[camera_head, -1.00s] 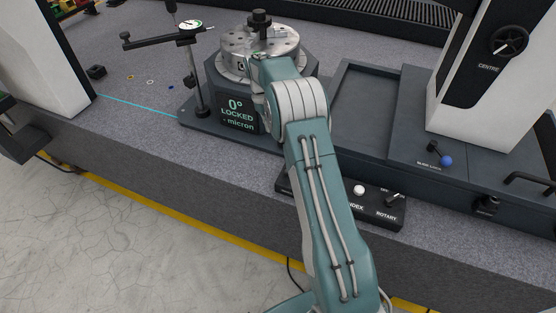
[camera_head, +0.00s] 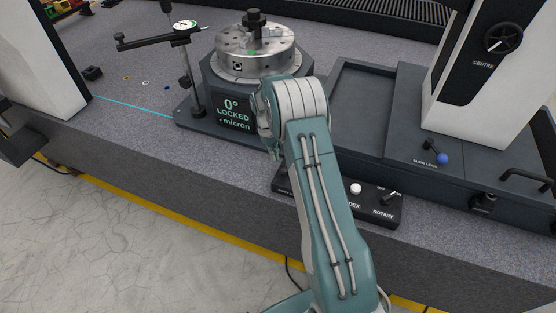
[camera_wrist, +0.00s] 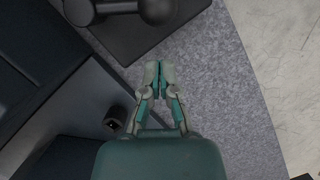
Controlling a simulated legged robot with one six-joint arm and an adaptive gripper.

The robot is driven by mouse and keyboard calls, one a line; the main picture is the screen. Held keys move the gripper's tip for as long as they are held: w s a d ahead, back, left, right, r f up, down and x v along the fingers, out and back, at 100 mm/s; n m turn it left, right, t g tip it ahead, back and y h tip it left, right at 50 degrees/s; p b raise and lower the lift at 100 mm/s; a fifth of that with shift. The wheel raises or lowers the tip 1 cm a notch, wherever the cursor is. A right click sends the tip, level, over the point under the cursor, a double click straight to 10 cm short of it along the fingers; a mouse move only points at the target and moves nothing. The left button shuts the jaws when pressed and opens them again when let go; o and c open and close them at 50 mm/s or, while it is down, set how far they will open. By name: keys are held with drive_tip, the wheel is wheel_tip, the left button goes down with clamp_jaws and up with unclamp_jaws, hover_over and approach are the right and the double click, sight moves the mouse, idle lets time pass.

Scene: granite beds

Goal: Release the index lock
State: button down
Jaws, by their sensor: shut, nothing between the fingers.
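The round steel rotary table (camera_head: 235,66) sits on a dark octagonal housing. The housing's display (camera_head: 234,113) reads "0° LOCKED - micron". A dark control box (camera_head: 340,206) at the bed's front edge carries a white button (camera_head: 355,189) above a label partly hidden by my arm, with "DEX" showing, and a "ROTARY" switch (camera_head: 390,197). In the wrist view my gripper (camera_wrist: 158,68) is shut and empty, over bare grey granite. My arm hides it in the head view. A short black knob (camera_wrist: 115,119) sticks out from a dark housing left of the fingers; I cannot tell which control it is.
A dial indicator stand (camera_head: 187,75) stands left of the table. A white column with a "CENTRE" knob (camera_head: 502,39) and a blue-ended lever (camera_head: 441,158) are at right. In the wrist view a dark plate (camera_wrist: 150,40) lies ahead of the fingers; the concrete floor (camera_wrist: 285,60) is beyond the bed edge.

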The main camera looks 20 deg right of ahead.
drive_tip(key=shift+s+f, duration=0.25)
drive_tip(key=shift+s, duration=0.8)
drive_tip(key=shift+s+n+h, duration=0.3)
drive_tip(key=shift+s+n, duration=0.2)
drive_tip(key=shift+n, duration=0.4)
drive_tip(key=shift+s+a+n, duration=0.15)
drive_tip(key=shift+s+n, duration=0.35)
drive_tip(key=shift+n, duration=0.2)
drive_tip(key=s+n+t+h, duration=0.1)
drive_tip(key=s+n, duration=0.1)
drive_tip(key=n, duration=0.1)
drive_tip(key=shift+s, duration=0.1)
drive_tip(key=n, duration=0.1)
drive_tip(key=s+d+n, duration=0.1)
drive_tip(key=n, duration=0.1)
drive_tip(key=shift+s+t+h, duration=0.3)
drive_tip(key=n, duration=0.1)
drive_tip(key=s+n, duration=0.1)
drive_tip(key=shift+s+d+n+t, duration=0.1)
drive_tip(key=shift+d+n+t, duration=0.2)
drive_tip(key=shift+d, duration=0.1)
drive_tip(key=shift+s+d+n, duration=0.3)
drive_tip(key=shift+n, duration=0.3)
drive_tip(key=shift+s+d, duration=0.2)
drive_tip(key=shift+d, duration=0.15)
